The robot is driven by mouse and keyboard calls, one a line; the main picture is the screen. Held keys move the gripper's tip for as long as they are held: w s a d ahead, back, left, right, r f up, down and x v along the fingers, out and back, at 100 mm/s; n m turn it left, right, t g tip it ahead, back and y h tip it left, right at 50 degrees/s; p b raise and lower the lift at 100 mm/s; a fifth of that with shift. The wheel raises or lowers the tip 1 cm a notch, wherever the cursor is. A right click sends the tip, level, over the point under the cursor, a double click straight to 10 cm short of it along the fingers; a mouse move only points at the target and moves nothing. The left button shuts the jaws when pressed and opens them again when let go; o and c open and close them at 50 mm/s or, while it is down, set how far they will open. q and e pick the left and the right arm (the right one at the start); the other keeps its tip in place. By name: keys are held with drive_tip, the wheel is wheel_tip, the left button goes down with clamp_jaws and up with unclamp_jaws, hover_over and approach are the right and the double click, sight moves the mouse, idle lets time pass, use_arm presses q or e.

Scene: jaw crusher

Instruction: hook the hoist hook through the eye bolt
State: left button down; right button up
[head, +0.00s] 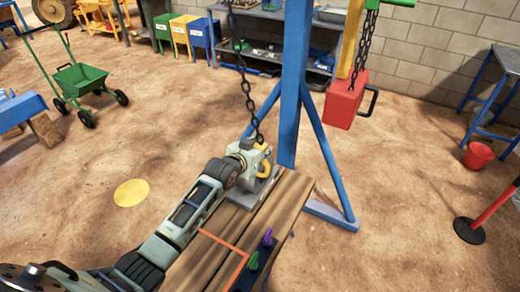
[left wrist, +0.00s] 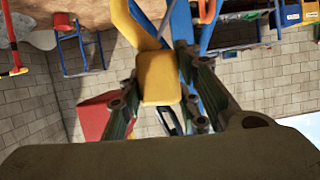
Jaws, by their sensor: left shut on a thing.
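The hoist hook is yellow (head: 264,169) and hangs at the lower end of a dark chain (head: 248,95), just above the grey plate (head: 240,198) on the wooden bench. My left gripper (head: 256,158) is shut on the hook's yellow upper part. In the left wrist view that yellow block (left wrist: 160,78) sits between my two fingers. I cannot make out the eye bolt; my gripper and the hook cover that part of the plate. Whether the hook touches anything below is not clear. My right gripper is not in view.
A blue post (head: 291,85) with slanted braces stands just behind the bench. A red block (head: 346,100) hangs from another chain at the right. The bench (head: 205,262) carries an orange outline and purple and green clips (head: 268,238).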

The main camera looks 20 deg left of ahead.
use_arm(q)
drive_tip(key=w+d+b, duration=0.3)
drive_tip(key=w+b, duration=0.6)
drive_tip(key=w, duration=0.2)
drive_tip(key=shift+w+r, duration=0.2)
drive_tip(key=shift+w, duration=0.1)
idle(1.1)
drive_tip(key=shift+s+a+f, duration=0.1)
drive_tip(key=shift+a, duration=0.05)
